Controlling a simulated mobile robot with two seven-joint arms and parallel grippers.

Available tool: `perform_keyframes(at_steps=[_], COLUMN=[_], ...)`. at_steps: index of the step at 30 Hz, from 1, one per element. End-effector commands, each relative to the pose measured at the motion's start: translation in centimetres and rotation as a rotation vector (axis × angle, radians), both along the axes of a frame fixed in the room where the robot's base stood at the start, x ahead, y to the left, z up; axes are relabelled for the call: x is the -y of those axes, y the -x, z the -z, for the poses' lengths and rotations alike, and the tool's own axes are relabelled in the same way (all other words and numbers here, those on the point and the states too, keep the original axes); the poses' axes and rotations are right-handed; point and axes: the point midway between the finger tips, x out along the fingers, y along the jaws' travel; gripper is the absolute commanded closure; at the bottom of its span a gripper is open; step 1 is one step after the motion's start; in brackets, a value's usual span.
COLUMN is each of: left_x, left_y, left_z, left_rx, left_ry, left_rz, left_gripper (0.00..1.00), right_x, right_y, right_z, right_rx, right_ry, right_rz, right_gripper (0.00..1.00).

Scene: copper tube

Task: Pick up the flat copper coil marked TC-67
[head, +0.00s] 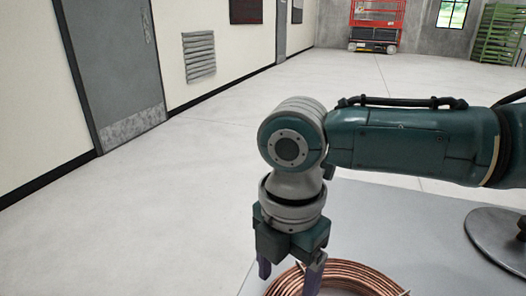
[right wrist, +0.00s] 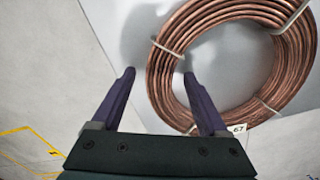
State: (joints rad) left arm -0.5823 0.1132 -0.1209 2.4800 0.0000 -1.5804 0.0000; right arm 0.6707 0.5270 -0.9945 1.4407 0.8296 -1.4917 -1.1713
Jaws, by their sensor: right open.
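A flat copper coil (right wrist: 166,85) of several turns lies on a light grey table, bound with pale ties. A small white tag (right wrist: 237,128) at its lower edge shows "67"; the rest of the marking is not readable. In the head view the coil (head: 345,272) is at the bottom edge, partly cut off. My right gripper (head: 289,272) points down at the coil's left side, open and empty. In the right wrist view the gripper (right wrist: 159,75) has one finger outside the ring and the other over its inner edge. Its height above the coil is unclear. My left gripper is out of view.
The grey table (head: 400,225) is bare behind the coil. A round metal base (head: 497,240) stands on it at the right. A red lift (head: 376,22) and green racks (head: 497,32) are far off. The floor at left is clear.

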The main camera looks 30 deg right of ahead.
Motion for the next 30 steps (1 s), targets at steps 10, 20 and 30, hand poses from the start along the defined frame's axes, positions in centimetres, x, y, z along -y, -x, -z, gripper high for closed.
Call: perform_keyframes(at_steps=[10,20,30], left_x=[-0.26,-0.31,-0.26], left_y=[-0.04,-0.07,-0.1], left_z=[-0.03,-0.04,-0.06], left_rx=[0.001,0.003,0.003], left_ry=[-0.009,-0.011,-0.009], left_rz=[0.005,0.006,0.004], left_gripper=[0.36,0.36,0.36], right_x=[-0.01,0.01,0.01], right_y=[-0.01,0.0,0.0], right_z=[-0.01,-0.02,-0.03], right_rx=[0.0,0.0,0.0], right_ry=[0.0,0.0,0.0], right_rz=[0.0,0.001,0.001], right_gripper=[0.4,0.77,1.0])
